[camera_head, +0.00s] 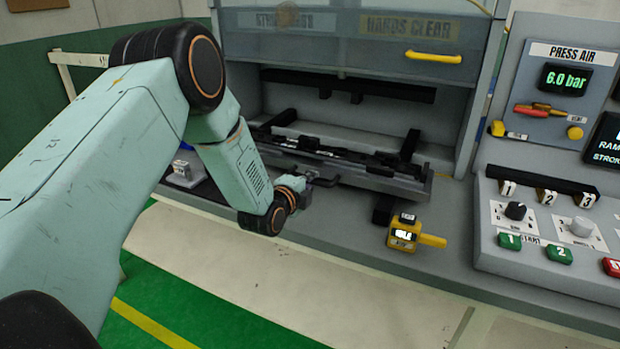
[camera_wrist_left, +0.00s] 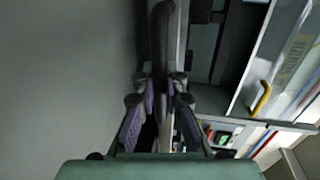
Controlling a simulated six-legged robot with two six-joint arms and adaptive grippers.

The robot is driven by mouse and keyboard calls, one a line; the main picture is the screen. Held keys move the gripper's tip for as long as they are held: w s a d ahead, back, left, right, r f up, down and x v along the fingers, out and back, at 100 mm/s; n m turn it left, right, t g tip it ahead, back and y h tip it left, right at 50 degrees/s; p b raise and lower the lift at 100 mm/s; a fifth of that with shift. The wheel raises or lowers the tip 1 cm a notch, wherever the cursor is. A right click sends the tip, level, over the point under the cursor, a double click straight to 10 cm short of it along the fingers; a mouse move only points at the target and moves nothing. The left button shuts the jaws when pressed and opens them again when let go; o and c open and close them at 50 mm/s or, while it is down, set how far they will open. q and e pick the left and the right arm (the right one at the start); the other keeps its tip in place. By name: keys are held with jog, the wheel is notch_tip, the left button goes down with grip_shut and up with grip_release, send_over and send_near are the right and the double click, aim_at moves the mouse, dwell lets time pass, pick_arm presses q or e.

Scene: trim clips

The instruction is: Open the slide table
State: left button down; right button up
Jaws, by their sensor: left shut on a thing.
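The slide table (camera_head: 395,184) is a long grey tray with dark fixtures on it, in the press opening in the head view. It sits partly forward on the grey bench. A dark bar handle (camera_head: 325,182) stands out from its front left part. My left gripper (camera_head: 308,180) reaches it from the left and is shut on it. In the left wrist view the dark handle (camera_wrist_left: 160,45) runs between the purple-padded fingers of my left gripper (camera_wrist_left: 162,85). The exact finger contact is partly hidden. My right gripper is in neither view.
A raised guard window with a yellow handle (camera_head: 433,57) is above the opening. A button panel (camera_head: 545,235) is at the right. Green floor lies in front of the bench.

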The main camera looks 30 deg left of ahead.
pick_arm(q)
jog(key=shift+w+d, duration=0.1)
jog(key=c, duration=1.4)
grip_release()
jog(key=v, duration=1.2)
